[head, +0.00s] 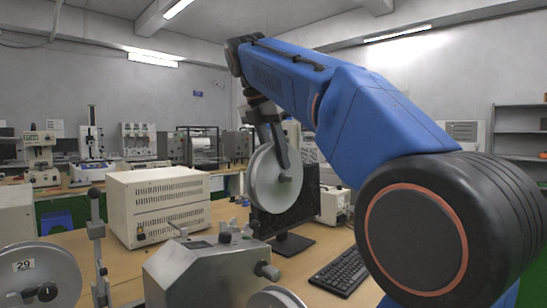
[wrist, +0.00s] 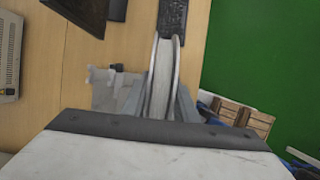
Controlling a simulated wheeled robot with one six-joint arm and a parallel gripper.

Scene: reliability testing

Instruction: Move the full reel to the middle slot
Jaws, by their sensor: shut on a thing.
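The full reel (head: 270,182) is a pale grey disc held up in the air in the middle of the head view. In the wrist view the reel (wrist: 160,82) shows edge-on, with pale material wound between its two flanges. My gripper (head: 282,158) is shut on it from above; its fingers (wrist: 160,104) lie on both sides of the reel in the wrist view. Another reel (head: 40,280), labelled 29, stands at the lower left. Part of a third reel (head: 275,299) shows at the bottom edge. I cannot tell which place is the middle slot.
A grey machine (head: 205,270) with knobs stands on the wooden table below the held reel. A beige box (head: 160,205), a monitor (head: 290,212) and a keyboard (head: 342,271) are around it. A thin lever post (head: 96,235) rises at left. Wooden crates (wrist: 245,117) show in the wrist view.

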